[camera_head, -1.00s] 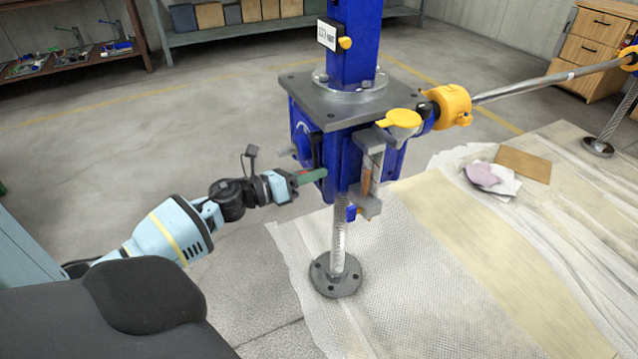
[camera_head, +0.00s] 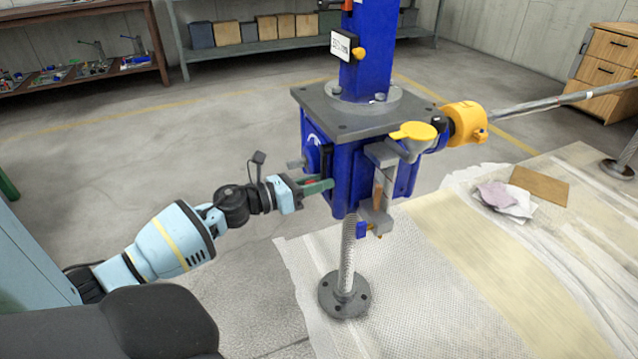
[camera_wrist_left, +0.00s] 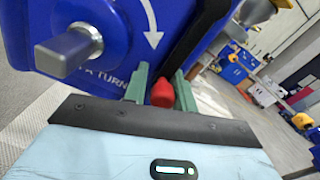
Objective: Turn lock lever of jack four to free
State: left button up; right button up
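The blue screw jack (camera_head: 350,160) stands upright under a grey square plate, with a threaded screw and round foot below. In the left wrist view, the black lock lever (camera_wrist_left: 205,30) slants across its blue face (camera_wrist_left: 110,20), with a red knob (camera_wrist_left: 163,93) at its lower end. My left gripper (camera_head: 318,186) reaches in from the left at the jack's side. Its green fingers (camera_wrist_left: 160,88) stand close on both sides of the red knob and look shut on it. The jack's number cannot be read. My right gripper is not in view.
A grey square stub (camera_wrist_left: 70,50) sticks out of the face beside the lever. A yellow cap (camera_head: 412,131) and yellow joint with a long rod (camera_head: 530,106) are on the jack's right. A pale sheet (camera_head: 420,290) covers the right floor; the left floor is clear.

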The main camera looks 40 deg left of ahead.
pick_arm(q)
jog(key=o, duration=0.3)
jog(key=shift+a+r, duration=0.1)
jog(key=shift+a, duration=0.05)
jog(key=v, duration=0.7)
jog(key=shift+s+p, duration=0.35)
jog(key=shift+s, duration=0.05)
